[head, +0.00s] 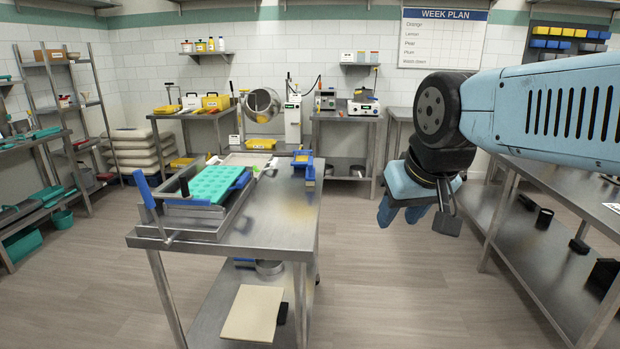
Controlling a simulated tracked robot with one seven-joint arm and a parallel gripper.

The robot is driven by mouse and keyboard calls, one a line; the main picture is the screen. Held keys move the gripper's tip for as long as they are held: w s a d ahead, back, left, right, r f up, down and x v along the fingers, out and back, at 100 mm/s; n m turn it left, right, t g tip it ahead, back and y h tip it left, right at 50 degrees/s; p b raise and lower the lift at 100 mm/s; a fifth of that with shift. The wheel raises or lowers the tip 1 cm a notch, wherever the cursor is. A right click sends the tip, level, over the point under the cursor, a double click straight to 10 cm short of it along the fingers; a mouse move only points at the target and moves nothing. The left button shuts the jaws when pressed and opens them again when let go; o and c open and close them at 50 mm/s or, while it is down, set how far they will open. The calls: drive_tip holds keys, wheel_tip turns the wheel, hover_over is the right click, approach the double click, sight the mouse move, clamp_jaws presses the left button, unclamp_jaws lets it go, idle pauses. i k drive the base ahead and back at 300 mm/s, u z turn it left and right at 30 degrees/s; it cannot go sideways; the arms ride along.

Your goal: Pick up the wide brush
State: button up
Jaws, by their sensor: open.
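I cannot make out the wide brush with certainty in the head view. A small blue and yellow item (303,158) stands at the far right corner of the steel table (285,205), too small to identify. Small white and dark items lie near the table's back edge, also too small to tell. My gripper (400,212) is open, with blue fingers pointing down. It hangs in the air to the right of the table, apart from it, and nothing shows between its fingers.
A green mould tray (213,183) sits on a metal frame with a blue-handled lever (144,190) on the table's left. A board (253,313) lies on the lower shelf. A long steel bench (545,225) runs along the right. Floor between table and bench is clear.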

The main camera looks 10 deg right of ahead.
sight(310, 172)
drive_tip(key=z, duration=0.5)
drive_tip(key=i, duration=0.15)
drive_tip(key=z, duration=1.85)
drive_tip(key=i, duration=1.75)
drive_tip(key=u, duration=2.75)
drive_tip(key=i, duration=0.35)
drive_tip(key=z, duration=0.1)
